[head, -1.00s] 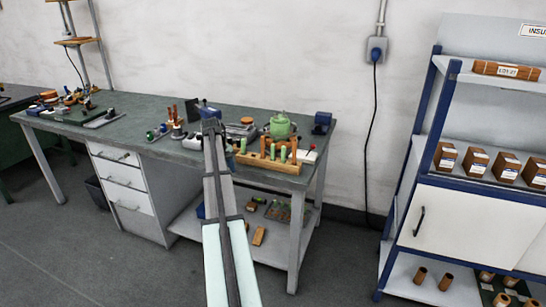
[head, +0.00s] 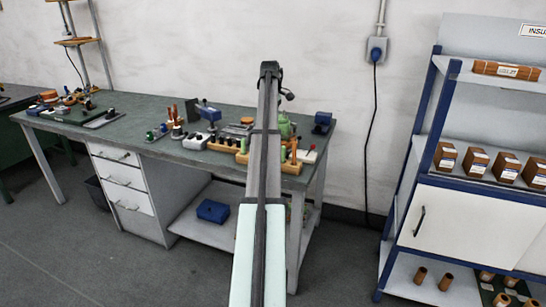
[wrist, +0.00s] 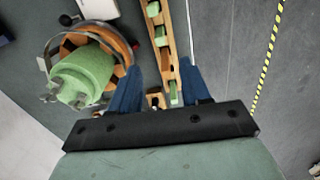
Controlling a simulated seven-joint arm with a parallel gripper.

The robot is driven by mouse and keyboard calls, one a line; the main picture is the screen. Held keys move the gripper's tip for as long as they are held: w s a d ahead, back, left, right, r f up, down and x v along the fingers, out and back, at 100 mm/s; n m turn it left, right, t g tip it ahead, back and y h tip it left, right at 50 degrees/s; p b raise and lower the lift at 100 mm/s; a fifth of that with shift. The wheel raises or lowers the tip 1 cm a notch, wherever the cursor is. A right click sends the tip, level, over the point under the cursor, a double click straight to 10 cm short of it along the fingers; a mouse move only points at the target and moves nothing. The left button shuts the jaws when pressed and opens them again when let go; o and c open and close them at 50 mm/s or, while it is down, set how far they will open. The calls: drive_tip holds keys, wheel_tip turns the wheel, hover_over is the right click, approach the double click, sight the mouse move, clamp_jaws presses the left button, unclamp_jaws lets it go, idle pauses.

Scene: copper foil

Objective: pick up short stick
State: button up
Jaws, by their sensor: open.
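No separate short stick can be told for sure. A wooden rack (wrist: 174,47) with upright sticks and green-handled pieces stands on the bench; in the head view my arm hides part of it, and one wooden stick (head: 294,147) shows right of the arm. In the wrist view green pieces (wrist: 161,36) sit along the rack. My gripper (wrist: 158,84) is open, its two blue fingers apart, with the rack's near end and a small green piece (wrist: 174,93) seen between them. I see no grip on anything. In the head view my arm's end is above the bench.
A green pot-like object (wrist: 83,75) with an orange ring lies just left of the fingers. The bench (head: 140,110) holds several tools to the left. A blue box (head: 212,211) sits on its lower shelf. Floor shows right of the rack. A shelf unit (head: 470,195) stands right.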

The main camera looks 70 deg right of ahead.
drive_tip(key=shift+n, duration=0.4)
drive_tip(key=f, duration=0.7)
drive_tip(key=shift+s+d+f, duration=0.2)
drive_tip(key=shift+s+f, duration=0.2)
drive_tip(key=shift+w+a+f, duration=0.1)
drive_tip(key=shift+w+f, duration=0.05)
drive_tip(key=shift+f, duration=1.2)
drive_tip(key=shift+w+f, duration=0.15)
drive_tip(key=shift+f, duration=1.2)
clamp_jaws()
